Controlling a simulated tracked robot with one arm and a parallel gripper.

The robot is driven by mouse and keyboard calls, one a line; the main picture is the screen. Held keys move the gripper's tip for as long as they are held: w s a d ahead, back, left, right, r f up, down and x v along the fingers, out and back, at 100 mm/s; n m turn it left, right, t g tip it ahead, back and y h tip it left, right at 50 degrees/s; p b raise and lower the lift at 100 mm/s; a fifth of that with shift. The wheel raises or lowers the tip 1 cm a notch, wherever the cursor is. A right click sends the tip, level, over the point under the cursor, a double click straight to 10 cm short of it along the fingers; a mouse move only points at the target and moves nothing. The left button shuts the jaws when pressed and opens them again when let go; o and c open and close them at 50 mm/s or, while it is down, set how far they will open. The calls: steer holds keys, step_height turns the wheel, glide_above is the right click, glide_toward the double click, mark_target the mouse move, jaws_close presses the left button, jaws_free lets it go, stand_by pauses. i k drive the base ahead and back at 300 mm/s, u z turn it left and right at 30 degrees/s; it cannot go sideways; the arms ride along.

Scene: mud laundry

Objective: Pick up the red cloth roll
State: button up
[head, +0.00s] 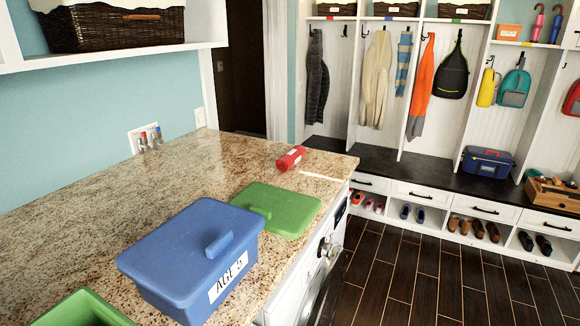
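The red cloth roll (290,158) lies on the granite counter (185,180), near its far right corner. It is a small red cylinder with a pale mark on its side. A thin pale strip (320,176) lies on the counter just right of and nearer than the roll. My gripper does not show in the head view.
A blue lidded box (190,250) labelled "AGE 5" stands nearer on the counter. A green lid (277,209) lies between it and the roll. A green bin (82,308) is at bottom left. A shelf with a wicker basket (117,27) hangs upper left. Dark floor (410,275) is open at right.

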mark_target(292, 157)
steer(key=z, duration=0.4)
steer(key=i, duration=0.85)
steer(key=z, duration=0.7)
steer(key=i, duration=1.25)
steer(key=u, duration=0.25)
steer(key=i, duration=1.25)
steer(key=u, duration=0.55)
steer(key=i, duration=0.4)
steer(key=u, duration=0.3)
